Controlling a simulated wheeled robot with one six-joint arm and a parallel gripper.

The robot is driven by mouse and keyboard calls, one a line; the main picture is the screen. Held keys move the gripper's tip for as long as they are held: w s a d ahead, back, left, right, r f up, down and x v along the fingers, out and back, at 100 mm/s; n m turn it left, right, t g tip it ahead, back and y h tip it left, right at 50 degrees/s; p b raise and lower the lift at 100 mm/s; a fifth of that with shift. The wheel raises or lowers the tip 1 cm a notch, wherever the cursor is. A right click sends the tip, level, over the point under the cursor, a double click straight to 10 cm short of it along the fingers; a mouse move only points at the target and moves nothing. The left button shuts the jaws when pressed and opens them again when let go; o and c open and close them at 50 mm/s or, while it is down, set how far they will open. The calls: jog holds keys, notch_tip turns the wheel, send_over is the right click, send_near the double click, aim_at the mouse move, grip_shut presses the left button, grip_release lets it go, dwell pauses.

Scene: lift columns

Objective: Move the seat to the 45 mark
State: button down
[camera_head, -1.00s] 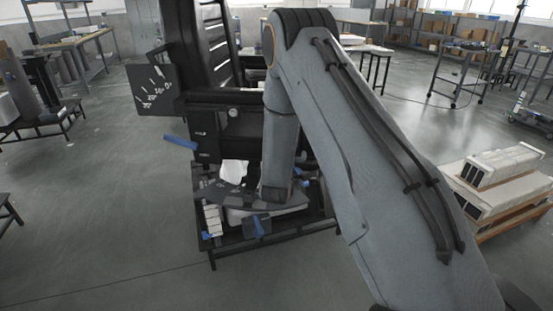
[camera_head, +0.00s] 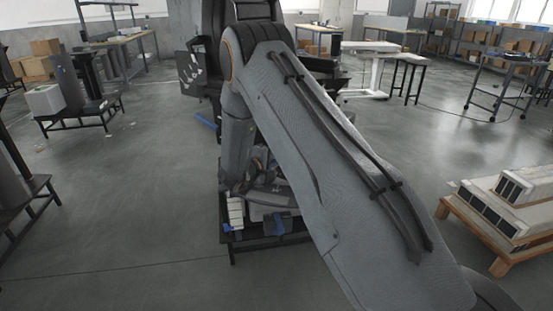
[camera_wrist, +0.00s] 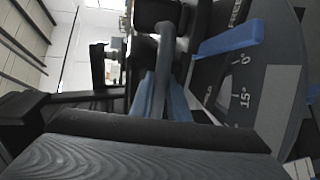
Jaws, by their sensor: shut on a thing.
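The black seat (camera_head: 212,22) stands upright on its stand in the head view, partly hidden behind my arm. A dark plate with white marks (camera_head: 189,70) is at its left side. In the wrist view the scale plate (camera_wrist: 283,75) shows 0° and 15°; a 45 mark is not readable. A blue lever (camera_wrist: 229,39) lies near the 0° mark and the word FREE. It also shows in the head view (camera_head: 205,120). My gripper (camera_wrist: 163,92) is shut on a bluish-grey bar near the lever; the hold is dim. The head view hides my gripper behind the arm.
The stand's low base (camera_head: 270,238) carries white blocks (camera_head: 235,212) and another blue part (camera_head: 276,226). A wooden pallet with white units (camera_head: 505,205) is at the right. Tables and shelves line the back.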

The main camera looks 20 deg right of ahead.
jog(key=shift+w+a, duration=0.2)
jog(key=shift+a, duration=0.1)
jog(key=c, duration=1.7)
grip_release()
jog(key=shift+w+a, duration=0.1)
jog(key=shift+a, duration=0.05)
jog(key=shift+d, duration=0.2)
jog(key=shift+b+v, duration=0.3)
jog(key=shift+v, duration=3.65)
